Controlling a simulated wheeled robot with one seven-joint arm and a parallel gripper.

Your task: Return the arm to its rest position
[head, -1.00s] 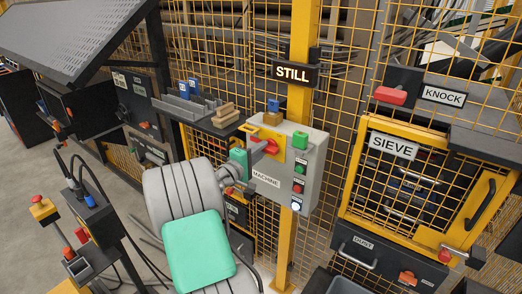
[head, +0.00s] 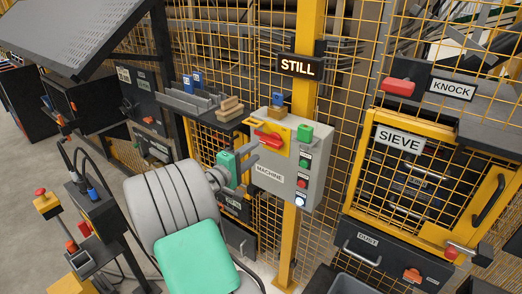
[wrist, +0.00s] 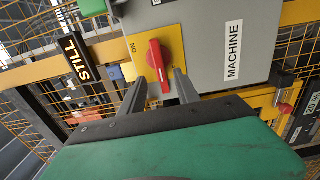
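My gripper (head: 252,150) is in front of the grey machine box (head: 306,165), close to the red rotary switch (head: 268,139) on its yellow plate. In the wrist view, the two grey fingers of my gripper (wrist: 161,92) are apart with nothing clamped between them. The lower end of the red switch (wrist: 155,58) shows in the gap just beyond the fingers, and I cannot tell whether they touch it. An "ON" mark is beside the switch. My arm, with its green pad, reaches up from the bottom of the head view.
The yellow post bears a sign reading STILL (head: 299,67). A yellow mesh fence stands behind. The sieve door (head: 400,190) and dust drawer (head: 375,255) are at right. A shelf with blocks (head: 203,110) is left of the box. A control stand (head: 95,205) is at lower left.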

